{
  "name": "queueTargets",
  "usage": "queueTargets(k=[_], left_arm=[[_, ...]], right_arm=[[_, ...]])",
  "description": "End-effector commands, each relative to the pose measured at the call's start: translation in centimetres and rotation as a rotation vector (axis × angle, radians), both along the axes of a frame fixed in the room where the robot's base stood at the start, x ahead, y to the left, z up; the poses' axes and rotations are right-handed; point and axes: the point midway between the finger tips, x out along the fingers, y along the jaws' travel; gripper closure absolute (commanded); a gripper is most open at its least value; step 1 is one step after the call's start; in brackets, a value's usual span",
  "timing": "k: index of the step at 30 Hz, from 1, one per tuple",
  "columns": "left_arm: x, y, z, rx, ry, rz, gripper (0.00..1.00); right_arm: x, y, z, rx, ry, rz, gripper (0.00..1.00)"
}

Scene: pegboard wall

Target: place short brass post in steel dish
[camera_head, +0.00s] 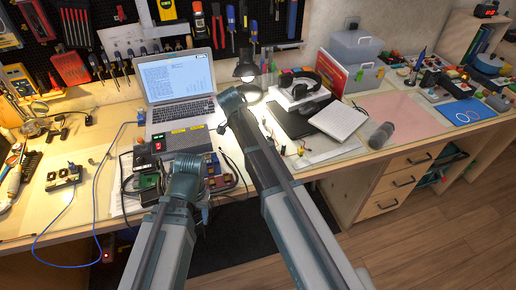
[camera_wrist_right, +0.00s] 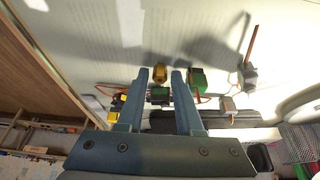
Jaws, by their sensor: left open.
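A small rounded brass-coloured piece (camera_wrist_right: 160,73) shows just past my right fingertips in the right wrist view. It may be the short brass post; I cannot tell for certain. My right gripper (camera_wrist_right: 160,75) has its two fingers apart, with small dark parts visible in the gap. I cannot make out anything held. In the head view my right arm hides its own fingers. My left gripper (camera_head: 200,180) is over the front of the bench, below the laptop, its fingers mostly hidden by its own arm. I cannot clearly identify the steel dish.
A laptop (camera_head: 180,90) stands at the back. Headphones (camera_head: 300,86), a white pad (camera_head: 339,119) and a dark grey cylinder (camera_head: 381,135) lie to the right. A green block (camera_wrist_right: 197,77) is close beside my right finger. The pink mat (camera_head: 393,108) is mostly clear.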

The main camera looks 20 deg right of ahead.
Motion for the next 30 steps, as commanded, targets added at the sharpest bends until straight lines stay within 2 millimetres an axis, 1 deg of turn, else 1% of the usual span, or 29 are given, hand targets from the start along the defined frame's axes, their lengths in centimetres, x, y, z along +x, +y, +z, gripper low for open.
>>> queueTargets(k=[2,3,5,6,9,23,26,30], left_arm=[[0.0,0.0,0.1,0.0,0.0,0.0,0.52],[0.0,0.0,0.1,0.0,0.0,0.0,0.52],[0.0,0.0,0.1,0.0,0.0,0.0,0.52],[0.0,0.0,0.1,0.0,0.0,0.0,0.52],[0.0,0.0,0.1,0.0,0.0,0.0,0.52],[0.0,0.0,0.3,0.0,0.0,0.0,0.52],[0.0,0.0,0.7,0.0,0.0,0.0,0.52],[0.0,0.0,2.0,0.0,0.0,0.0,0.52]], right_arm=[[0.0,0.0,0.1,0.0,0.0,0.0,0.65],[0.0,0.0,0.1,0.0,0.0,0.0,0.67],[0.0,0.0,0.1,0.0,0.0,0.0,0.78],[0.0,0.0,0.1,0.0,0.0,0.0,0.85],[0.0,0.0,0.1,0.0,0.0,0.0,1.0],[0.0,0.0,0.3,0.0,0.0,0.0,1.0],[0.0,0.0,0.7,0.0,0.0,0.0,1.0],[0.0,0.0,1.9,0.0,0.0,0.0,1.0]])
